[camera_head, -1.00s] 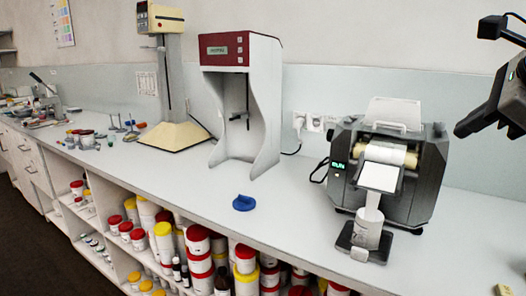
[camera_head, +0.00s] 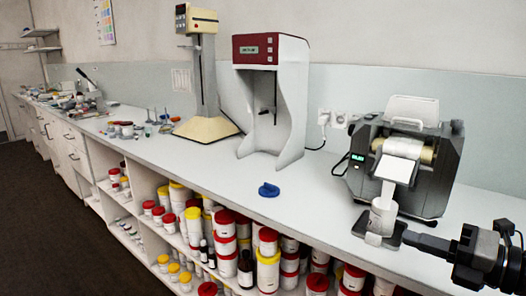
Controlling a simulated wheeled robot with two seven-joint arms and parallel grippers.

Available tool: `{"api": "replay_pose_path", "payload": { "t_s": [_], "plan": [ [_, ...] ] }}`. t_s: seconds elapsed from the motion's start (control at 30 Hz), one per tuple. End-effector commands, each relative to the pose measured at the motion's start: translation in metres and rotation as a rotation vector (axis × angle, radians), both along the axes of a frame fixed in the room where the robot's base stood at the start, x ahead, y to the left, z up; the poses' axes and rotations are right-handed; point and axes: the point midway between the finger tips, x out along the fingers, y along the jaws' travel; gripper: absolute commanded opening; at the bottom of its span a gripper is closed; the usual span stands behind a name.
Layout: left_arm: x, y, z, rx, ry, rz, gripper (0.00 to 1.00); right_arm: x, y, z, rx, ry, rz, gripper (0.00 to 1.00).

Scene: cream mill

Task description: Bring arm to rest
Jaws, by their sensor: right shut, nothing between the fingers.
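My right gripper (camera_head: 422,241) is at the lower right, low over the front of the counter. Its fingers point left and are shut with nothing between them. Its tip shows right beside the base plate of the cream mill (camera_head: 440,170); I cannot tell whether they touch. My right arm (camera_head: 490,258) comes in from the right edge. The mill is dark grey with rollers and a light front chute. A white jar (camera_head: 383,217) stands under the chute on the mill's front plate. My left gripper is not in view.
A blue lid-like piece (camera_head: 269,190) lies on the white counter (camera_head: 320,205). A red-topped white machine (camera_head: 272,90) and a cream stand mixer (camera_head: 206,126) stand behind. Shelves below hold several jars (camera_head: 267,270). The counter between the blue piece and the mill is clear.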

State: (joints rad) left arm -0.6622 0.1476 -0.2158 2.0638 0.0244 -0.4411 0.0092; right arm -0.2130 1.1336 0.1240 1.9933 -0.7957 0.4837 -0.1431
Motion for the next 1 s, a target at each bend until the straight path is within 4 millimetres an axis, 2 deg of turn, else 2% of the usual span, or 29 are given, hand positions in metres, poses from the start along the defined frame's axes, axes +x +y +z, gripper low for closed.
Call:
{"api": "replay_pose_path", "payload": {
  "t_s": [0.03, 0.17, 0.2, 0.3, 0.4, 0.43, 0.53, 0.6, 0.7, 1.0],
  "plan": [
    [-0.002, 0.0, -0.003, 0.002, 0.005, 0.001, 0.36, -0.004, 0.004, -0.031, 0.215, 0.099, -0.089, 0.0],
    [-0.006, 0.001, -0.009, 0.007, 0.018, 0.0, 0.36, -0.018, 0.009, -0.11, 0.697, 0.379, -0.356, 0.0],
    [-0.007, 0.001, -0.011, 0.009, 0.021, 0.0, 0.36, -0.027, 0.013, -0.138, 0.835, 0.479, -0.448, 0.0],
    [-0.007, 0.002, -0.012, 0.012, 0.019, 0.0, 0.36, -0.058, 0.033, -0.204, 1.126, 0.726, -0.658, 0.0],
    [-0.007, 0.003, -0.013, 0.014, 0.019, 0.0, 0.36, -0.093, 0.063, -0.254, 1.339, 0.95, -0.831, 0.0],
    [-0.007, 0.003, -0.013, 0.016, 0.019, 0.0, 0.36, -0.103, 0.073, -0.266, 1.39, 1.009, -0.874, 0.0],
    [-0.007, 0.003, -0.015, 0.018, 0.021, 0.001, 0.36, -0.131, 0.103, -0.293, 1.516, 1.177, -0.986, 0.0],
    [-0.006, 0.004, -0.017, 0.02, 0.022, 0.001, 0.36, -0.144, 0.119, -0.303, 1.574, 1.258, -1.036, 0.0],
    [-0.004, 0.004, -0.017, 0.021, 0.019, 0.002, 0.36, -0.155, 0.132, -0.311, 1.615, 1.327, -1.075, 0.0],
    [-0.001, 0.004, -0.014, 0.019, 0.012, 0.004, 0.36, -0.158, 0.136, -0.313, 1.625, 1.345, -1.085, 0.0]
  ]
}}
